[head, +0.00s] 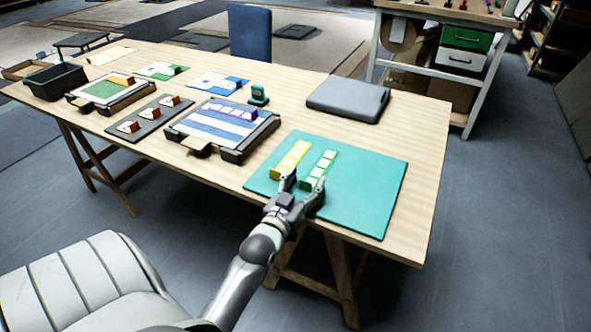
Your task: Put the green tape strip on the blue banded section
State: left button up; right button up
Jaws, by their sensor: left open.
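The green tape strip (318,171), with pale squares along it, lies on the teal mat (362,190) at the front right of the table. The blue banded section (214,128) is a blue and white striped panel in a dark frame, left of the mat. A purple strip (231,112) lies along its far edge. My left gripper (303,183) is open and empty at the near end of the green strip, its fingers pointing toward the strip. I cannot tell whether it touches the strip. My right gripper is out of view.
A yellow strip (291,159) lies just left of the green one. A grey case (348,98) and a small green device (258,95) stand behind. A dark board with orange-brown blocks (150,118) and a green panel (103,92) lie left. The right table edge is bare.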

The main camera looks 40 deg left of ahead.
pick_arm(q)
jog(key=p+v, duration=0.3)
jog(key=v, duration=0.8)
jog(key=shift+s, duration=0.15)
